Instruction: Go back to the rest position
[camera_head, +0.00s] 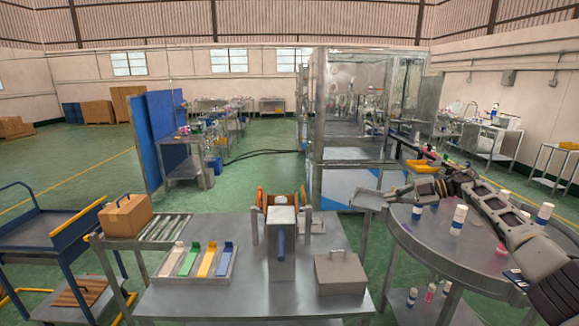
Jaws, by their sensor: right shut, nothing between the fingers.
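My right arm reaches in from the right edge over the round metal table. Its right gripper (388,196) is shut and empty, above the left rim of the round table (400,238). White and blue aerosol cans stand upright on this table, one (458,219) below my arm and another (544,214) to its right. The crimping machine (282,245) stands on the metal worktable (220,298) in the middle, left of and apart from the gripper. My left gripper is out of view.
A tray of coloured holders (197,263) and a lidded metal box (340,273) flank the machine. A brown box (125,215) sits on rollers at left, beside a blue cart (45,240). A glass-walled enclosure (345,110) stands behind.

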